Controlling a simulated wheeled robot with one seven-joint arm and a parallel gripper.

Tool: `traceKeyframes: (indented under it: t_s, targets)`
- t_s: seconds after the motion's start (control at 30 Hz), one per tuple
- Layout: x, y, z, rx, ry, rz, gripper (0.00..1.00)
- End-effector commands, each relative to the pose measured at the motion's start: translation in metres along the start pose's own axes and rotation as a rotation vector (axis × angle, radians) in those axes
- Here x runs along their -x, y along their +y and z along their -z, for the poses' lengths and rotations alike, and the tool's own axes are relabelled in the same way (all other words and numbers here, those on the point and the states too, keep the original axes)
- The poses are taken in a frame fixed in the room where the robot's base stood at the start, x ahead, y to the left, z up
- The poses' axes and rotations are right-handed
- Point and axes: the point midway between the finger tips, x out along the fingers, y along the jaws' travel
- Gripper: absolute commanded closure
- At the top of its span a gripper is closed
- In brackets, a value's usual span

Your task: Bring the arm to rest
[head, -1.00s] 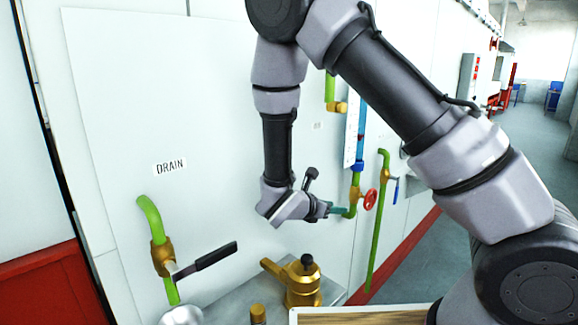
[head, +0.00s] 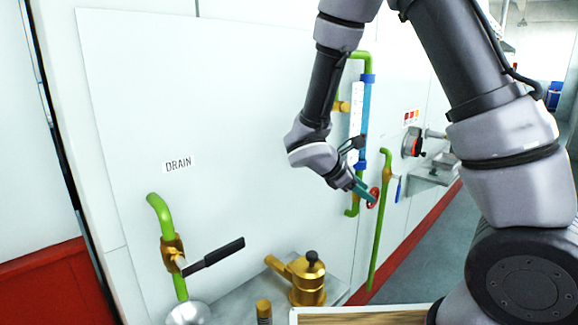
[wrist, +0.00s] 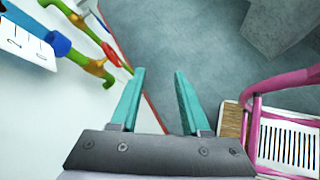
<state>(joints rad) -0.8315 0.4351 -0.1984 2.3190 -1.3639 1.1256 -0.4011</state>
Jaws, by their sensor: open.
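My arm is raised and bent in the head view, with its forearm hanging down in front of the white wall panel (head: 250,120). My gripper (head: 371,200) points down and to the right, in front of or beside the red handwheel (head: 374,194); I cannot tell the gap in depth. In the wrist view my gripper (wrist: 157,75) shows two teal fingers spread apart with nothing between them and grey floor (wrist: 180,40) beyond.
A green drain pipe (head: 160,215) with a black-handled lever (head: 215,256) is at left. A brass fitting (head: 308,285) stands on a ledge. Green and blue pipes (head: 364,120) run along the wall. A pink frame (wrist: 250,120) is at right in the wrist view, with open floor beyond.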

Motion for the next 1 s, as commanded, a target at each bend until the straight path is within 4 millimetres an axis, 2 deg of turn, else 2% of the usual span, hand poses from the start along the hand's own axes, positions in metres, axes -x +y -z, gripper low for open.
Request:
traceKeyframes:
  t_s: [0.03, 0.2, 0.4, 0.57, 0.8, 1.0]
  targets:
    - [0.002, -0.003, -0.015, -0.089, 0.029, 0.043, 0.54]
    - [0.014, -0.022, -0.064, -0.448, 0.147, 0.224, 0.54]
    - [0.04, -0.043, -0.111, -0.88, 0.294, 0.417, 0.54]
    - [0.067, -0.056, -0.143, -1.218, 0.42, 0.549, 0.54]
    - [0.115, -0.067, -0.188, -1.698, 0.636, 0.699, 0.54]
    - [0.149, -0.072, -0.213, -1.976, 0.796, 0.769, 0.54]
